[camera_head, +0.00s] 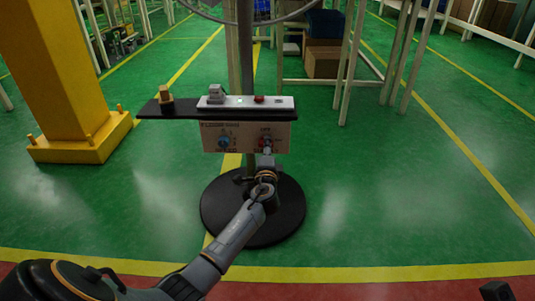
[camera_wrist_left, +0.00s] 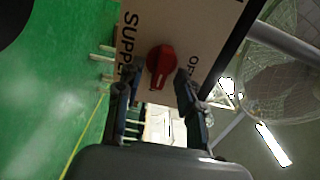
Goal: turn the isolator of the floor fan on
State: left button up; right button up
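The isolator is a red rotary knob (camera_wrist_left: 160,60) on the pale panel (camera_wrist_left: 190,30) of the floor fan. In the wrist view its raised grip runs roughly up and down, with SUPPLY lettering to its left and part of OFF to its right. My left gripper (camera_wrist_left: 158,76) is open, one finger on each side of the knob; I cannot tell whether they touch it. In the head view my left gripper (camera_head: 266,153) is at the panel's lower right and partly hides the red knob (camera_head: 263,141). Only a dark block, perhaps my right gripper (camera_head: 497,291), shows at bottom right.
A blue knob (camera_head: 223,142) is on the panel's left half. Above it, a dark shelf (camera_head: 190,113) carries a power strip (camera_head: 277,103) and a small tan-and-black item (camera_head: 166,95). The fan has a round black base (camera_head: 222,213). A yellow pillar (camera_head: 60,70) stands left; open floor lies right.

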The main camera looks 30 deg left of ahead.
pick_arm(q)
jog(key=v, duration=1.2)
jog(key=shift+w+f, duration=0.1)
